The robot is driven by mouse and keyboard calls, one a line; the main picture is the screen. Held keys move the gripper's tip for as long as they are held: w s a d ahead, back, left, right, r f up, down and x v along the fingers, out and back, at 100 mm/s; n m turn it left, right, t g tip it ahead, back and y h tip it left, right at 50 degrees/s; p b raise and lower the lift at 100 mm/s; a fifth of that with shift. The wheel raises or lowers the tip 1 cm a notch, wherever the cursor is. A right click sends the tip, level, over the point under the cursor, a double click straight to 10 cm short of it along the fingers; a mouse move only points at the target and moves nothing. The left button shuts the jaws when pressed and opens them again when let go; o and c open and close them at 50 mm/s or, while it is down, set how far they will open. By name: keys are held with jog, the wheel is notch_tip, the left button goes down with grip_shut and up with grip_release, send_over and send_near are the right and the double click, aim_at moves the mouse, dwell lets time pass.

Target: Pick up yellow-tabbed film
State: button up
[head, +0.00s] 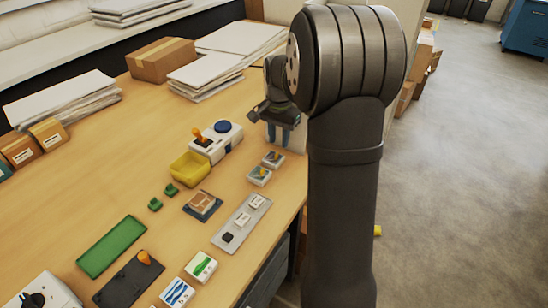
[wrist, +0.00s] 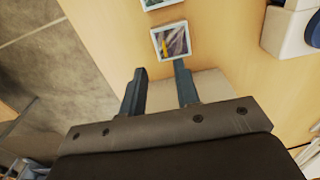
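Two small white-framed films lie on the wooden table near its right edge in the head view: a farther film (head: 273,159) and a nearer film (head: 260,175). In the wrist view, one film (wrist: 171,41) with a yellow mark lies just beyond my fingertips, and the other film (wrist: 158,3) is cut off by the top edge. My gripper (wrist: 160,68) is open and empty, fingers apart, held above the table.
A white machine (head: 222,137) with a blue knob and orange lever stands left of the films, a yellow bin (head: 189,167) before it. A grey plate (head: 241,222) with small items, a green tray (head: 111,246) and a dark plate (head: 128,280) lie nearer. The table edge is close at right.

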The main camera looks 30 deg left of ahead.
aim_at(277, 154)
jog(key=f, duration=0.5)
jog(key=shift+a+f, duration=0.3)
jog(key=shift+a, duration=0.05)
grip_shut()
